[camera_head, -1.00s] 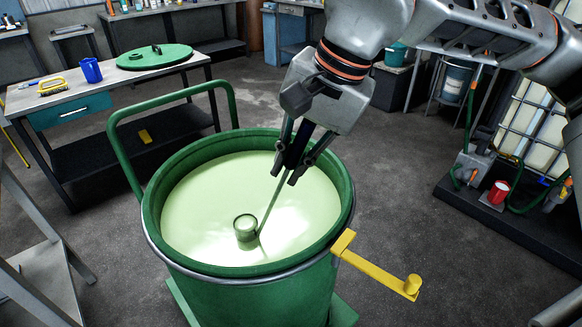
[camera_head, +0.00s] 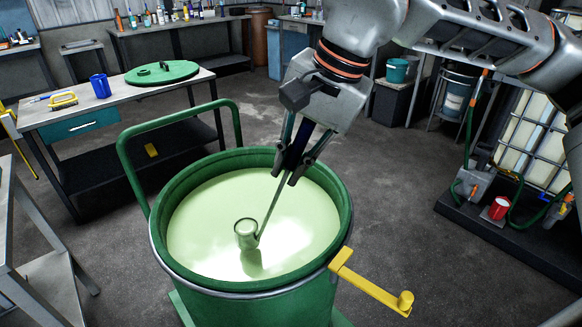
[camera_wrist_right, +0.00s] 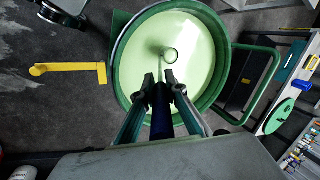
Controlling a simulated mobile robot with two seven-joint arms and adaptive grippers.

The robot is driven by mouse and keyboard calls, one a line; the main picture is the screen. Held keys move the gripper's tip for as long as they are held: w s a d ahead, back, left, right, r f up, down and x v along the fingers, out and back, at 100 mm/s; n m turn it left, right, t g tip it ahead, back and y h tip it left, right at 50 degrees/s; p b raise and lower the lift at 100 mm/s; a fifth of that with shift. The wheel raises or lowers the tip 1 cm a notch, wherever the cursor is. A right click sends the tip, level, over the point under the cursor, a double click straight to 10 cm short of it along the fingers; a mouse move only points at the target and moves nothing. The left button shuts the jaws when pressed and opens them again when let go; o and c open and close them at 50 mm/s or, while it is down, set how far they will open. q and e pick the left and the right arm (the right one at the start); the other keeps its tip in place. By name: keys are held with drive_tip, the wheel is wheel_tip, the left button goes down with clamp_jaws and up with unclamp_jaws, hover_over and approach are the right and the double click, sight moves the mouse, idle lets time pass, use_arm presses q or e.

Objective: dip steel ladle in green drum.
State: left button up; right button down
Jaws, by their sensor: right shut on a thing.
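The steel ladle hangs from my right gripper (camera_head: 286,178), which is shut on its dark handle. The ladle's cup (camera_head: 246,236) is over the pale green liquid (camera_head: 205,220) inside the green drum (camera_head: 250,296), with a darker reflection below it. The cup seems just clear of the surface; I cannot tell what it holds. My left gripper is not in view.
A yellow crank arm (camera_head: 370,285) sticks out from the drum's right side, and a green push handle (camera_head: 128,160) rises at its left. A workbench (camera_head: 60,120) holds a blue mug (camera_head: 100,86) and a green lid (camera_head: 165,72). A caged tank (camera_head: 535,130) stands at right.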

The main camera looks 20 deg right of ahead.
drive_tip(key=shift+r+p, duration=0.35)
drive_tip(key=shift+r, duration=0.4)
drive_tip(key=shift+r+p, duration=0.4)
drive_tip(key=shift+r, duration=0.2)
drive_tip(key=shift+r+p, duration=0.55)
drive_tip(key=shift+r, duration=0.2)
drive_tip(key=shift+r+p, duration=0.7)
drive_tip(key=shift+r, duration=0.2)
drive_tip(key=shift+r+p, duration=1)
drive_tip(key=shift+r, duration=0.25)
drive_tip(key=shift+r+p, duration=1.1)
drive_tip(key=shift+r, duration=0.2)
